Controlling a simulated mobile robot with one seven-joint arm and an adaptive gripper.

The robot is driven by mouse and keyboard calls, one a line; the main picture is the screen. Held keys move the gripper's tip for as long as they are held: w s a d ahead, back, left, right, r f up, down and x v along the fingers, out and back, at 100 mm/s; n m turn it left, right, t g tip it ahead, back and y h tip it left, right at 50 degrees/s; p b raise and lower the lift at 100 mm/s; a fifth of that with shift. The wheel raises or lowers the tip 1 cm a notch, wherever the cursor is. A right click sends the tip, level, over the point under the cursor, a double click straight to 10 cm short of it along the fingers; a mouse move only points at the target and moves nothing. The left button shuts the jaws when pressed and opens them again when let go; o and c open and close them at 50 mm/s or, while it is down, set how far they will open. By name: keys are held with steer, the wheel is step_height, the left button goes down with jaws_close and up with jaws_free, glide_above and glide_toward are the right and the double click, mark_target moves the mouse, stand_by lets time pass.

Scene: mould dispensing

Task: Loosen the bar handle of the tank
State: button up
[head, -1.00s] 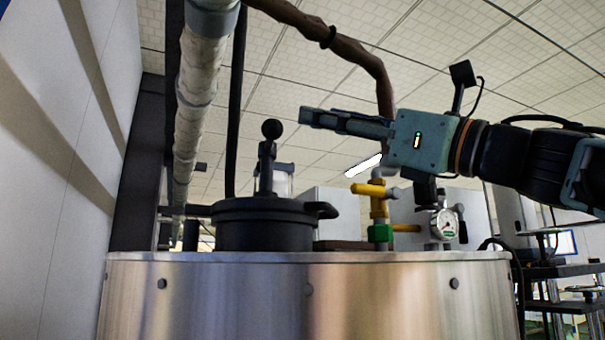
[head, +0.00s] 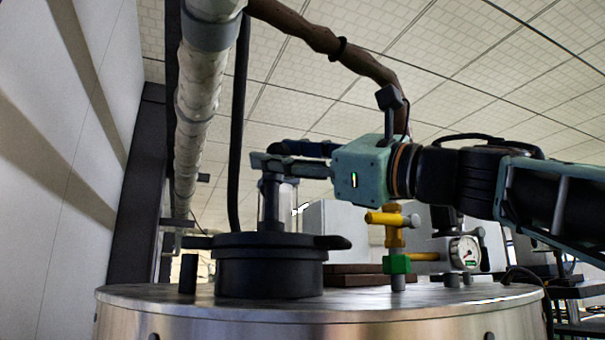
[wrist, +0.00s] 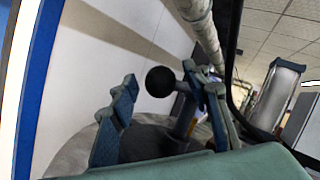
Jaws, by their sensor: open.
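The tank (head: 420,308) is a steel drum with a black round lid (head: 270,265) on its left part. The bar handle (head: 271,203) is a dark upright post on the lid; its top is hidden behind my gripper (head: 262,158) in the head view. In the wrist view, the handle's black ball knob (wrist: 160,81) shows between my spread fingers, with the bar slanting away to the right near the right finger. My gripper is open around the knob. I cannot tell whether a finger touches the bar.
A yellow-handled valve with a green fitting (head: 397,263) and a pressure gauge (head: 465,252) stand below my arm. A thick wrapped pipe (head: 195,110) rises at the left, beside a black hose (head: 239,130). A brown pipe (head: 320,40) passes overhead.

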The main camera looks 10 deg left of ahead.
steer(key=shift+w+a+r, duration=0.15)
steer(key=shift+w+a, duration=0.05)
steer(key=shift+a, duration=0.15)
steer(key=shift+c, duration=0.4)
jaws_close()
